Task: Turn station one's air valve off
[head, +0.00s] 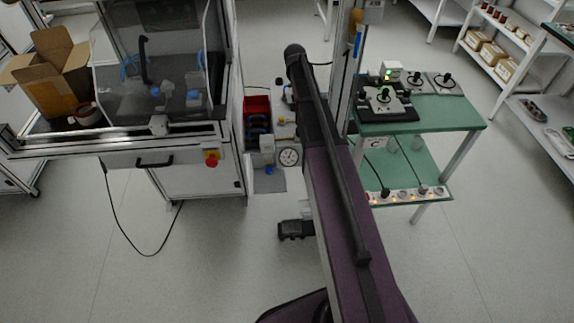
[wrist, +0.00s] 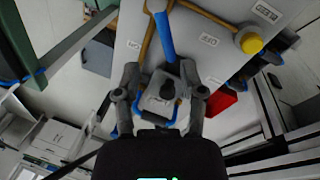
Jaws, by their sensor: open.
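The air valve's blue lever (wrist: 164,38) shows in the wrist view on a pale panel (wrist: 205,62). Its lower end lies just beyond the space between my fingertips. An ON label is to its left and an OFF label to its right; the lever lies between them. My gripper (wrist: 160,73) is open, with one finger on each side of the lever's line. I cannot tell whether a finger touches it. In the head view my dark arm end hides the gripper and most of what lies behind it.
A yellow knob (wrist: 250,42) sits on the panel, joined by an orange pipe. A green table (head: 440,122) stands right and an enclosed station (head: 165,150) left.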

